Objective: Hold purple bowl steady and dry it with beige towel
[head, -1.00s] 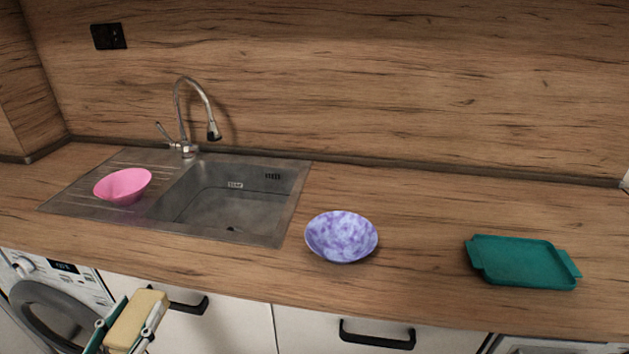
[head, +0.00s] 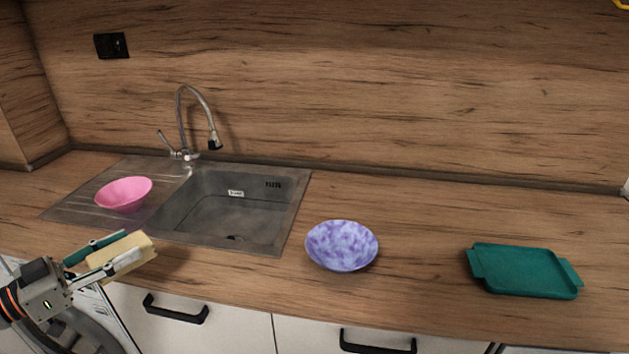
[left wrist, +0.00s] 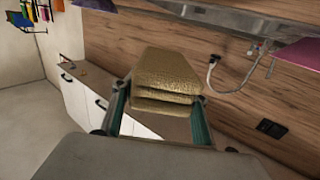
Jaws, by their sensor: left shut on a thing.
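The purple bowl (head: 341,246), mottled white and violet, stands upright on the counter right of the sink. The beige towel (head: 120,255) is a folded block between the fingers of my left gripper (head: 128,250), which is shut on it near the counter's front edge, left of and apart from the bowl. In the left wrist view the towel (left wrist: 167,75) shows as folded layers between the two green-sided fingers. My right gripper is not in view.
A pink bowl (head: 124,194) sits on the drainboard of the steel sink (head: 278,210), which has a tall tap (head: 183,125). A teal tray (head: 525,271) lies at the right. The counter between purple bowl and tray is clear.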

